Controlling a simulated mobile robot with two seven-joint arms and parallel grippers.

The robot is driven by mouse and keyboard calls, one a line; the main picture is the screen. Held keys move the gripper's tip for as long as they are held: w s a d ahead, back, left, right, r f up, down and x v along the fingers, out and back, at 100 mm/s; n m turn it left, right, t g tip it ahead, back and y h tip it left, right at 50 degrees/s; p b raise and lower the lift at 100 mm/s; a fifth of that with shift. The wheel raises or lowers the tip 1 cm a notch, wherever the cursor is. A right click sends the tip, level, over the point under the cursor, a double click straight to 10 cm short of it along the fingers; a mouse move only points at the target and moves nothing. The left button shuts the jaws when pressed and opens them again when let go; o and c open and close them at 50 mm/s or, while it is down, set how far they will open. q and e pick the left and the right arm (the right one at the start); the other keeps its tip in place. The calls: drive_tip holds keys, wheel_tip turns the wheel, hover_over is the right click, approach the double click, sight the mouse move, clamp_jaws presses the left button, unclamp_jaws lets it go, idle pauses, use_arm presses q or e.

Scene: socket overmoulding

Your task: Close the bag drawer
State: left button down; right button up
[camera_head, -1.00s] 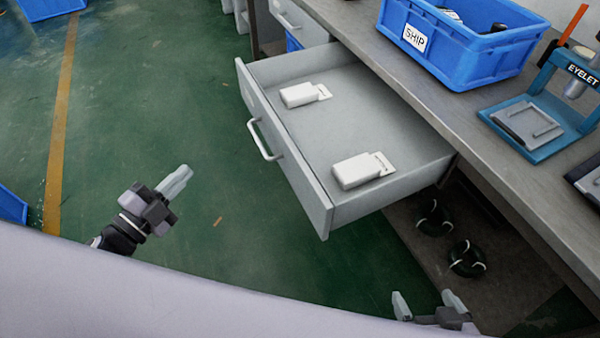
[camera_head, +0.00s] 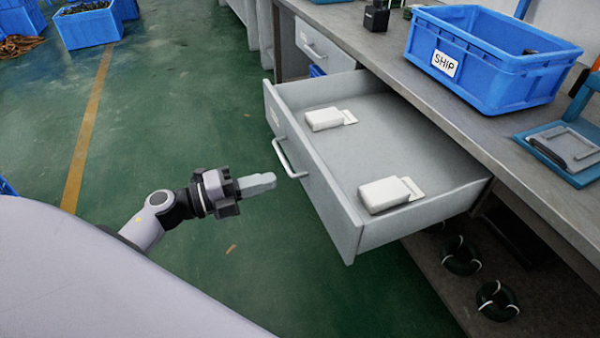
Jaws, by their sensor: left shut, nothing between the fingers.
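The bag drawer (camera_head: 330,205) is a grey drawer pulled well out from under the workbench. Its front carries a pale bar handle (camera_head: 287,160). Two white packs lie inside it, one toward the far end (camera_head: 325,119) and one toward the near end (camera_head: 385,195). My left gripper (camera_head: 272,181) is shut and empty. In the picture its fingertips lie just left of the handle, pointing right toward the drawer front; I cannot tell whether they touch it. My right gripper is out of view.
The workbench top (camera_head: 395,55) holds a blue SHIP crate (camera_head: 480,85) and a blue press base (camera_head: 570,150). Coiled dark cables (camera_head: 497,300) lie on the shelf below. Another closed drawer (camera_head: 318,45) is beyond. Green floor left of the drawer is clear.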

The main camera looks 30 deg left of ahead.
sight(313, 169)
use_arm(q)
drive_tip(key=x, duration=0.7)
drive_tip(key=shift+w+d, duration=0.3)
drive_tip(key=shift+w, duration=0.1)
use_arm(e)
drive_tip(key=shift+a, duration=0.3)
